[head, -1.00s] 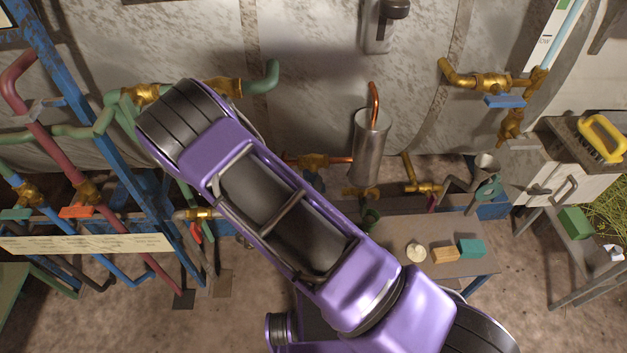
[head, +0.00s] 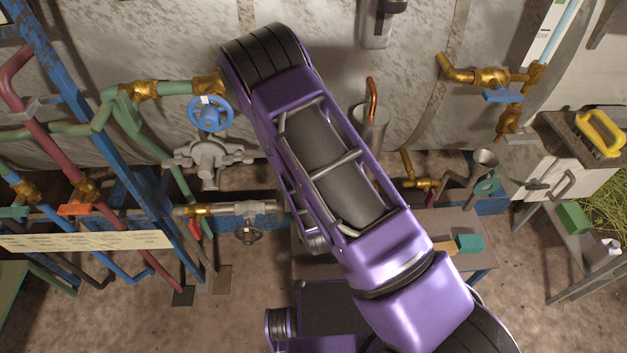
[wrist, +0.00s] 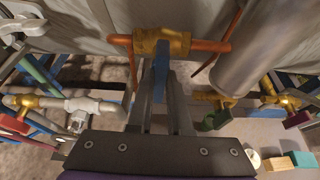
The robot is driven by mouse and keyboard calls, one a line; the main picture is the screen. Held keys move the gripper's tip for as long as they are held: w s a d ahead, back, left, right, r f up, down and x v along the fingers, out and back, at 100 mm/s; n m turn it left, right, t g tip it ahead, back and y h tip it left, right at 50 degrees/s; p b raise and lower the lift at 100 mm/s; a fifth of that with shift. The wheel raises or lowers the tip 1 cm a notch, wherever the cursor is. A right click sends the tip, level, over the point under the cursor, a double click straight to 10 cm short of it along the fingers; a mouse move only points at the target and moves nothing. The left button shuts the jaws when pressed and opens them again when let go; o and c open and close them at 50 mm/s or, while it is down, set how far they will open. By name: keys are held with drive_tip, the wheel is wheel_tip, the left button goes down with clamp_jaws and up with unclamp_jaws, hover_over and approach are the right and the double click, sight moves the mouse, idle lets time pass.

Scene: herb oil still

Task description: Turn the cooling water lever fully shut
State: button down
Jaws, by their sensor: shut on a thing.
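In the wrist view a blue lever (wrist: 161,68) sits on a brass valve (wrist: 160,42) in a copper pipe (wrist: 212,46). The lever comes from the valve down the picture, crosswise to the pipe. My gripper (wrist: 161,82) is shut on this lever, one dark finger on each side, close under the valve body. In the head view my own arm hides the gripper, this lever and its valve. I cannot tell which lever is labelled for cooling water.
A metal cylinder (wrist: 265,50) stands right of the valve. A grey valve (wrist: 98,108) with brass fittings lies lower left. In the head view a blue handwheel (head: 210,113), a red lever (head: 195,229) and an orange lever (head: 75,209) are left of my arm. A low table (head: 470,268) is right.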

idle(0.4)
drive_tip(key=c, duration=0.8)
unclamp_jaws()
drive_tip(key=shift+c, duration=0.2)
